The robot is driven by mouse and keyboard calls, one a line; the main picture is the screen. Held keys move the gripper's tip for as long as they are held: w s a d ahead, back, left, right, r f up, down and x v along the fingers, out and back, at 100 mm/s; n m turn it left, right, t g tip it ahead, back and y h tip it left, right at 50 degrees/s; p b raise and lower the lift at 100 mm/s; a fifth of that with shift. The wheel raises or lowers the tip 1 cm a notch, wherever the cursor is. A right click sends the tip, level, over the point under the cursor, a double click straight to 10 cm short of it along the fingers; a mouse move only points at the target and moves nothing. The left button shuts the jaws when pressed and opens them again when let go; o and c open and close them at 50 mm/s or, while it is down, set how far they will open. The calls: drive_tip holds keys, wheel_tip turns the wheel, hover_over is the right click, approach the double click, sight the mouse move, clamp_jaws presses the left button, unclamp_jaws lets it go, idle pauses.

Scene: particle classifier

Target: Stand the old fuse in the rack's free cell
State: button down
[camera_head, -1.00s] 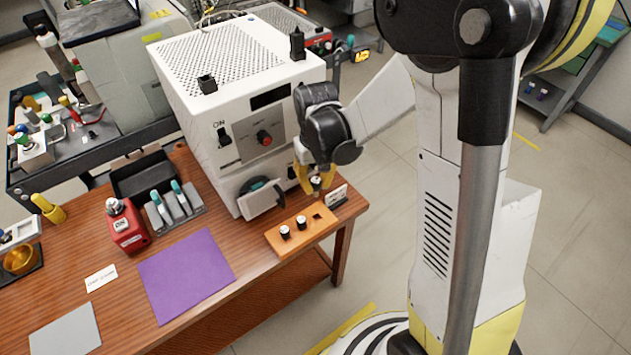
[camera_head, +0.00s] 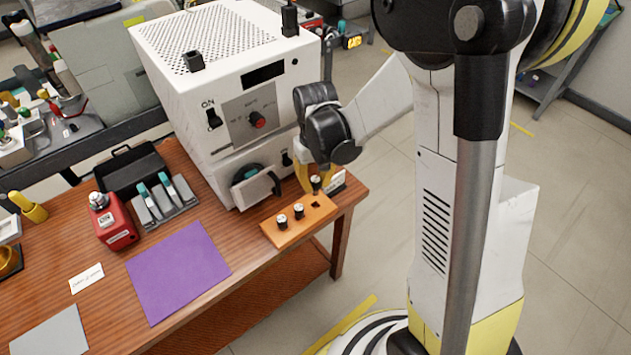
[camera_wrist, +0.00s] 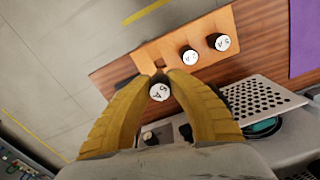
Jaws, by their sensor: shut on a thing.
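My gripper (camera_head: 314,184) is shut on a dark fuse with a white cap (camera_head: 316,182), held upright just above and behind the right end of the orange rack (camera_head: 308,223). In the wrist view the marked white cap (camera_wrist: 158,91) shows between the yellow fingertips, apart from the rack (camera_wrist: 172,46). Two similar fuses stand in the rack, one at the left (camera_head: 282,222) and one in the middle (camera_head: 299,211). The free cell (camera_head: 316,205) is a dark square hole at the right end. In the wrist view the fingertips partly hide that end.
The white machine (camera_head: 225,95) with its front handle (camera_head: 263,189) stands close behind the rack. A small sign (camera_head: 337,182) stands right of my gripper near the table edge. A purple mat (camera_head: 178,270), a red can (camera_head: 114,222) and a grey holder (camera_head: 165,203) lie left.

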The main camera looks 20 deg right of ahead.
sight(315, 194)
drive_tip(key=shift+f+b, duration=1.4)
drive_tip(key=shift+f, duration=0.55)
drive_tip(key=shift+f+b, duration=1.5)
drive_tip(key=shift+f, duration=0.2)
drive_tip(key=c, duration=1.2)
unclamp_jaws()
drive_tip(key=shift+r, duration=0.1)
wheel_tip(315, 194, up, 12)
drive_tip(key=s+r+t, duration=0.2)
drive_tip(key=s, duration=0.2)
drive_tip(key=s+r+t, duration=0.2)
drive_tip(key=s, duration=0.2)
drive_tip(key=s+r+t, duration=0.3)
drive_tip(key=s, duration=0.1)
drive_tip(key=shift+s+m, duration=0.3)
drive_tip(key=shift+s, duration=0.1)
